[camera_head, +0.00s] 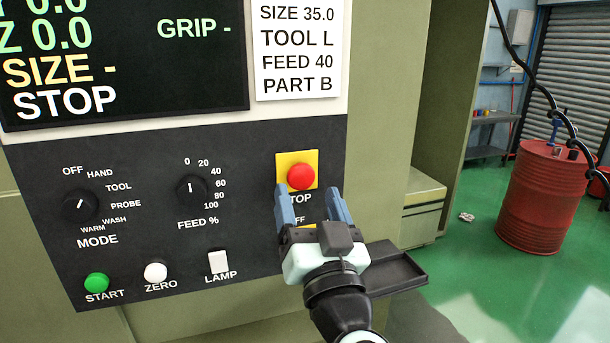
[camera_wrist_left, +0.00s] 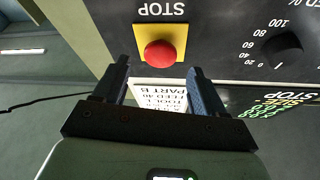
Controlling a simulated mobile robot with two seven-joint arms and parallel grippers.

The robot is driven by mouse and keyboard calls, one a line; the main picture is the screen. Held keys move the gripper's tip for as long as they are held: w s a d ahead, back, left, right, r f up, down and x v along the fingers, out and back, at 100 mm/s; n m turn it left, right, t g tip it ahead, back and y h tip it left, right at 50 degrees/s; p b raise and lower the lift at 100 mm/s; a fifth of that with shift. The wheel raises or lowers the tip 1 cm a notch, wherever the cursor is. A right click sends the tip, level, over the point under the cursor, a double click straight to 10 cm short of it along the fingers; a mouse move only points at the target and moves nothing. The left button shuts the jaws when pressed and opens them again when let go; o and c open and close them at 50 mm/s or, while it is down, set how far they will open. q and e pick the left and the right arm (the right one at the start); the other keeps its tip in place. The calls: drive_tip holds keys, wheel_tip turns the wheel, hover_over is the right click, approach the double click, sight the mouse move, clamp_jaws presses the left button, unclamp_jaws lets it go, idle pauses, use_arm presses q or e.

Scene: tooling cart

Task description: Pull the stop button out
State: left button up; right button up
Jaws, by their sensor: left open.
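The red stop button (camera_head: 301,176) is a round cap on a yellow square plate (camera_head: 283,160) at the right side of the dark control panel. In the left wrist view the red button (camera_wrist_left: 160,54) appears upside down with its plate, just beyond the fingers. My left gripper (camera_head: 308,191) is open, with its two blue-grey fingers apart and nothing between them. Its fingertips are just below the button in the head view, one towards each side; whether they touch the panel I cannot tell. The gripper partly covers the STOP label. My right gripper is out of view.
The panel carries a mode knob (camera_head: 80,206), a feed knob (camera_head: 191,188), a green start button (camera_head: 97,282), a white zero button (camera_head: 155,271) and a lamp switch (camera_head: 218,262). A small dark tray (camera_head: 398,272) juts out beside my left wrist. A red drum (camera_head: 545,200) stands far right.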

sight(303, 178)
use_arm(q)
drive_tip(key=shift+p+x, duration=0.4)
drive_tip(key=shift+x, duration=1.3)
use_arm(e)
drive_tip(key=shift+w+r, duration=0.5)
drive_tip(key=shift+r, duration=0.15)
